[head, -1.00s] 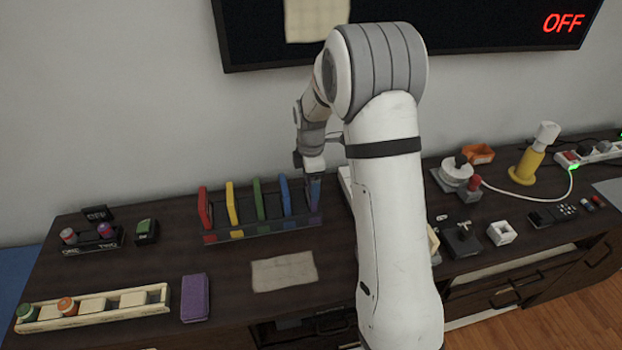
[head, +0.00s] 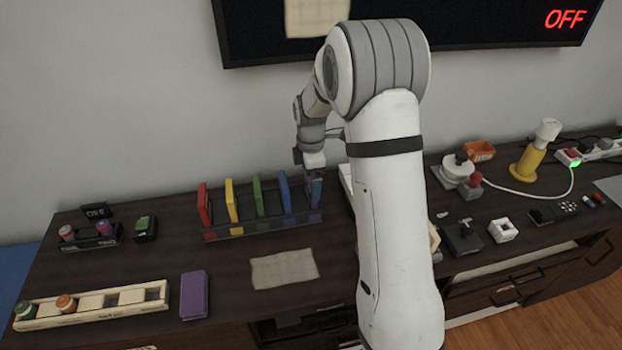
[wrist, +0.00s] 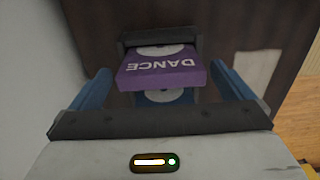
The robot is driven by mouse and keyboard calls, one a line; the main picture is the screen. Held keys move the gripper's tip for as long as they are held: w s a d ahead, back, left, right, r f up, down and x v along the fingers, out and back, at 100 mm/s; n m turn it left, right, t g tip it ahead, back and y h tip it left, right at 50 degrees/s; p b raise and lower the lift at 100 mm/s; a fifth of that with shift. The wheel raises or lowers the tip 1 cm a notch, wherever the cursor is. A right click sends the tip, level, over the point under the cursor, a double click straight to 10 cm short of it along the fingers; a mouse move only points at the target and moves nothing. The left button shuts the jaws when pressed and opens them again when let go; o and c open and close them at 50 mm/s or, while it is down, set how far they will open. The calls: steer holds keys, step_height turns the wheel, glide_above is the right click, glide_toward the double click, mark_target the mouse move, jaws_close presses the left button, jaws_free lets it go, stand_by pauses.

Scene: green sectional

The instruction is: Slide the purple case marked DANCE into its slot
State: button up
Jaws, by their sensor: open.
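The purple case marked DANCE (wrist: 160,70) stands in the right end of the black rack (head: 262,230), beside the blue case (head: 285,192). In the head view the purple case (head: 316,190) shows just below my gripper (head: 314,172) and is partly covered by it. In the wrist view my gripper (wrist: 163,90) is open, with one blue finger on each side of the purple case and visible gaps between. A blue case (wrist: 163,97) shows just below it in that view. How deep the purple case sits in its slot is hard to tell.
Red (head: 204,205), yellow (head: 232,202) and green (head: 258,196) cases stand in the rack. A purple block (head: 194,295) and a beige cloth (head: 284,269) lie in front, near a cream tray (head: 130,301). My arm hides the table's middle right.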

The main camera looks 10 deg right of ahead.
step_height(320, 180, up, 7)
steer(key=shift+f, duration=0.1)
stand_by(0.3)
steer(key=shift+s+r, duration=0.2)
steer(key=shift+r, duration=0.1)
steer(key=s+r+m+t, duration=0.1)
steer(key=s+r+m, duration=0.3)
steer(key=s+m, duration=0.5)
steer(key=s+r+m+t, duration=0.1)
steer(key=s+r+m, duration=0.3)
steer(key=s+m, duration=0.5)
steer(key=s+p, duration=0.1)
steer(key=s, duration=0.9)
steer(key=shift+d+t, duration=0.3)
steer(key=shift+c, duration=0.4)
